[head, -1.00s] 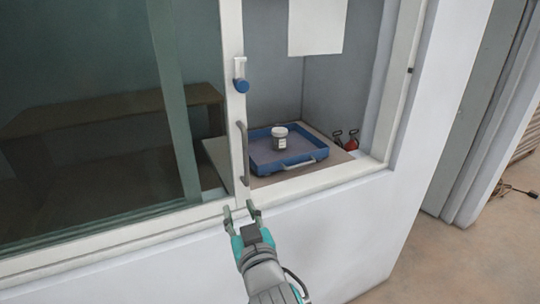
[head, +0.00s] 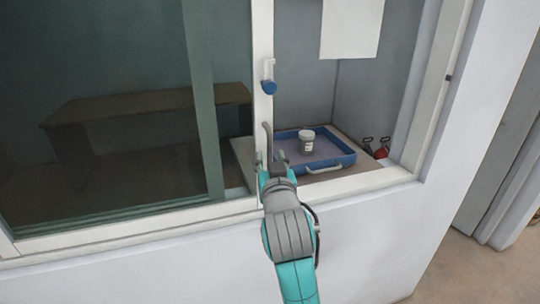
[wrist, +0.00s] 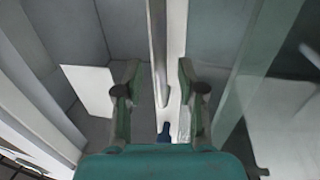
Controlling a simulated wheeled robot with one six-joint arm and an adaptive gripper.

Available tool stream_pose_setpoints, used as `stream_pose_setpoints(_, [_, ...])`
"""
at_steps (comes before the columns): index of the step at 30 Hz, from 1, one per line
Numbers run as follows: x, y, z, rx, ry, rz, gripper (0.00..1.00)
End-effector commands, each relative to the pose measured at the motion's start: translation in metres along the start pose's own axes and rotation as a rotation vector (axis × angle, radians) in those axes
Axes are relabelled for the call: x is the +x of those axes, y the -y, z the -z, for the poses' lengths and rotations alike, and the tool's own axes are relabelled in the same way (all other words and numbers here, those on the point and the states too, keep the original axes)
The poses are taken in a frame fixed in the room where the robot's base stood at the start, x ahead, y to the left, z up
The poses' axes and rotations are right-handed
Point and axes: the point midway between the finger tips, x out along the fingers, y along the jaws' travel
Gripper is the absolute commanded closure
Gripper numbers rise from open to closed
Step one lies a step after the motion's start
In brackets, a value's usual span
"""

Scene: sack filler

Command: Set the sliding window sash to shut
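The sliding window sash (head: 262,98) has a white upright edge and dark glass to its left. To the right of this edge the window stands open. My gripper (head: 268,162) is at the lower part of the handle in the head view, partly hidden by my wrist. In the wrist view my gripper (wrist: 158,78) has its fingers apart, with the handle (wrist: 158,50) and sash edge (wrist: 176,35) showing between them. I cannot tell whether a finger touches the handle.
Inside the opening, a blue tray (head: 325,165) holds a white-lidded tub (head: 307,141). A white sheet (head: 351,28) hangs above. Red-handled items (head: 379,149) sit at the right. The white right jamb (head: 437,95) bounds the opening. A bench (head: 145,103) shows behind the glass.

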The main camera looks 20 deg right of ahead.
Motion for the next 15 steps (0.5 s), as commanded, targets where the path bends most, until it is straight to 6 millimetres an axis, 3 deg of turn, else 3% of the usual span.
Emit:
stream_pose_setpoints(6, [0.020,0.000,0.000,0.000,0.000,0.000,0.61])
stream_pose_setpoints(15, [0.024,0.000,0.000,0.000,-0.001,0.001,0.61])
